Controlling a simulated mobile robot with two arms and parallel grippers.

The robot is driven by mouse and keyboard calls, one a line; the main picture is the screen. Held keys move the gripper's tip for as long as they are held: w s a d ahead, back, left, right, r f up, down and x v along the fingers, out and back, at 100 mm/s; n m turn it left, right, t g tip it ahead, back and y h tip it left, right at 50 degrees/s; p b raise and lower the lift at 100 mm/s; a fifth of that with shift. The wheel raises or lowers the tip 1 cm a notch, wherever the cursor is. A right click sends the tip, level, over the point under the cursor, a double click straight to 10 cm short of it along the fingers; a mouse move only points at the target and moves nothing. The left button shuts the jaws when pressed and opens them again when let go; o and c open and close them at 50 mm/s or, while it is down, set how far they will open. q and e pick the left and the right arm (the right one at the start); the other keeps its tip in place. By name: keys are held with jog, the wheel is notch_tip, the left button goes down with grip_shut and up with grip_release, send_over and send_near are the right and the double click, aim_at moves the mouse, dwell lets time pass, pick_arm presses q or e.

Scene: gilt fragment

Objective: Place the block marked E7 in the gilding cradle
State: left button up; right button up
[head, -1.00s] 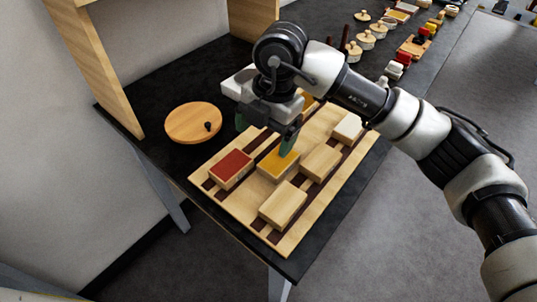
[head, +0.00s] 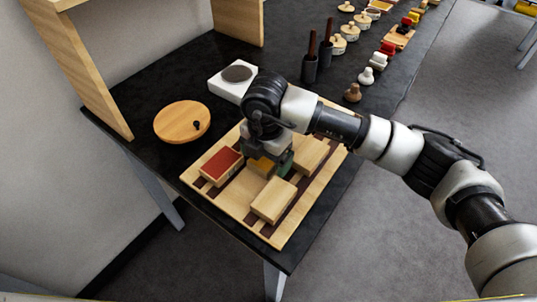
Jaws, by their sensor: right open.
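A wooden rack board (head: 279,237) with dark strips lies at the table's near end and bears several blocks. A yellow-topped block (head: 262,167) sits in its middle, largely hidden by my right gripper (head: 267,160). That gripper is open and low over the yellow-topped block, with a finger at its right side; contact cannot be told. A red-topped block (head: 222,163) lies to its left, a plain wooden block (head: 273,202) in front and another (head: 309,155) to the right. No E7 mark is readable, and I cannot tell which thing is the gilding cradle. My left gripper is not in view.
A round wooden lid (head: 182,121) with a dark knob lies left of the rack. A white box (head: 233,82) with a grey oval top stands behind it. Dark holders (head: 310,68) with upright tools and several small pots stand further back. Wooden panels border the table's left side.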

jog(key=shift+f, duration=0.15)
jog(key=c, duration=1)
jog(key=shift+c, duration=0.5)
jog(key=shift+r, duration=0.2)
